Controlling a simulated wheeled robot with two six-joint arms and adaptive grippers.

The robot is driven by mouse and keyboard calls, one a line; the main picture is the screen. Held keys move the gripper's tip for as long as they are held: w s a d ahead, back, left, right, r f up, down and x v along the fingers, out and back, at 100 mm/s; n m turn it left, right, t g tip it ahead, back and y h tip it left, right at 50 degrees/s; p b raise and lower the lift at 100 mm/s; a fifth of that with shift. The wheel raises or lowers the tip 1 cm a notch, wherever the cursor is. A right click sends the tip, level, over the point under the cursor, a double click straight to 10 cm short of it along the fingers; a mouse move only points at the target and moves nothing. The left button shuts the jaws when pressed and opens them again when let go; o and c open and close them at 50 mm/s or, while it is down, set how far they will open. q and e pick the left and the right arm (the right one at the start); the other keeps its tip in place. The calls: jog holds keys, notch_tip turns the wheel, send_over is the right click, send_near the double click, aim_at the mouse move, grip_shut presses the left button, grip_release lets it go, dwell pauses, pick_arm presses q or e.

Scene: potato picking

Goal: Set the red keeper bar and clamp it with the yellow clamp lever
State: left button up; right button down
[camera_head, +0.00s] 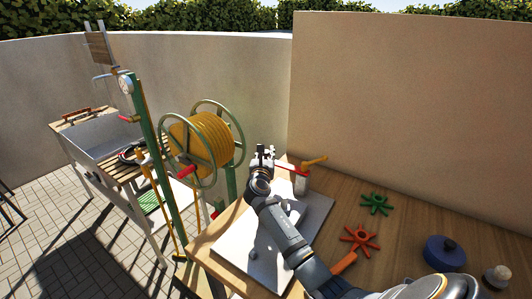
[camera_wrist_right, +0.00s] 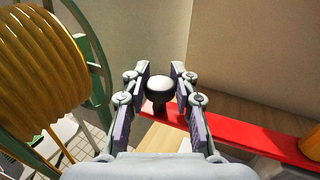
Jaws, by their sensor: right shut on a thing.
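The red keeper bar (camera_head: 290,168) lies roughly level above the light board (camera_head: 312,222), its right part by a small pale post (camera_head: 301,184). In the right wrist view the bar (camera_wrist_right: 245,132) runs from the jaws to the right edge. My right gripper (camera_head: 262,151) is shut on the dark round knob (camera_wrist_right: 160,88) at the bar's left end. The yellow clamp lever (camera_head: 315,160) sticks out to the upper right at the post; its yellow part (camera_wrist_right: 312,147) shows at the wrist view's right edge. The bar's seating is hidden. My left gripper is out of view.
A hose reel (camera_head: 204,139) stands close left of my right gripper. A green star-shaped piece (camera_head: 375,203), an orange-red one (camera_head: 359,239), a blue round object (camera_head: 444,252) and a small jar (camera_head: 497,278) stand on the wooden table (camera_head: 400,225). A wall rises behind.

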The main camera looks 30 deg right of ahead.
jog(key=s+a+n+t+y+p, duration=0.3)
jog(key=y+p, duration=0.3)
jog(key=p, duration=0.2)
jog(key=shift+s+a+n+t+y, duration=0.3)
jog(key=shift+s+a+n, duration=0.1)
jog(key=shift+a+n, duration=0.5)
jog(key=shift+f, duration=0.1)
jog(key=c, duration=1)
grip_release()
jog(key=shift+d, duration=0.1)
jog(key=shift+s, duration=0.1)
